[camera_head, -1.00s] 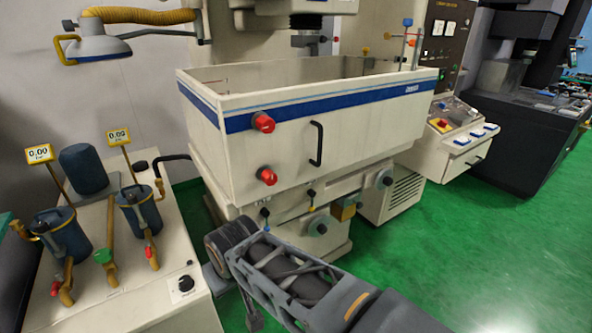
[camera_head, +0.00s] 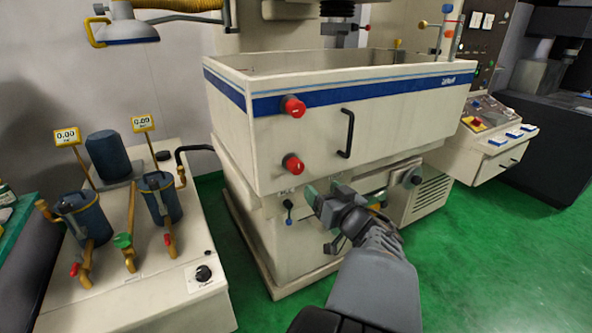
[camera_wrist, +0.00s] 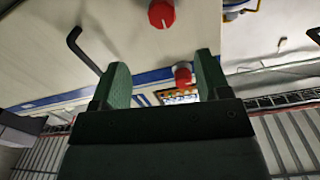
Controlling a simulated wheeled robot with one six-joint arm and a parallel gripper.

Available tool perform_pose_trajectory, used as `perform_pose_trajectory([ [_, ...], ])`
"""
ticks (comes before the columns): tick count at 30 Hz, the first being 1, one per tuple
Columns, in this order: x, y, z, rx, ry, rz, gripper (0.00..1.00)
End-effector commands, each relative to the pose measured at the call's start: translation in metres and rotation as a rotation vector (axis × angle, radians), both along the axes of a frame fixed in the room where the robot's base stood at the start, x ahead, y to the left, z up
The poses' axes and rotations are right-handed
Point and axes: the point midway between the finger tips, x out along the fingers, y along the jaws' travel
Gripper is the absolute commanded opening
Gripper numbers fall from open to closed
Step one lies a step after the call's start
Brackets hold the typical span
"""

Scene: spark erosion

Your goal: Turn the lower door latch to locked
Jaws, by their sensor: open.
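The lower door latch is a red knob (camera_head: 293,165) low on the cream tank's front. The upper latch, another red knob (camera_head: 293,107), sits above it near the blue stripe. My gripper (camera_head: 320,195) is below and right of the lower latch, apart from it. The wrist view is upside down against the head view. It shows the lower latch (camera_wrist: 161,13) at the top edge, beyond my gripper's fingers (camera_wrist: 163,62). The upper latch (camera_wrist: 182,75) appears between the fingers, farther off. The jaws are open and empty.
A black door handle (camera_head: 347,134) stands out right of the latches. A filter unit with blue canisters (camera_head: 160,198) and a projecting black hose (camera_head: 197,150) is on the left. A control panel (camera_head: 500,140) is at the right. Green floor is clear at right front.

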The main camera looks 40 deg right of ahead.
Motion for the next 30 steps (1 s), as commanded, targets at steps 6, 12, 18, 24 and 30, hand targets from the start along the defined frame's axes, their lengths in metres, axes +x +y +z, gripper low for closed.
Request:
perform_pose_trajectory([
  [6,0.022,-0.001,0.003,0.014,-0.005,0.024,0.70],
  [12,0.038,-0.004,0.009,0.019,-0.006,0.028,0.70],
  [18,0.051,-0.005,0.008,0.015,-0.003,0.021,0.70],
  [24,0.087,-0.009,0.000,0.009,-0.004,0.021,0.70],
  [30,0.115,-0.014,0.001,0.007,-0.006,0.017,0.70],
])
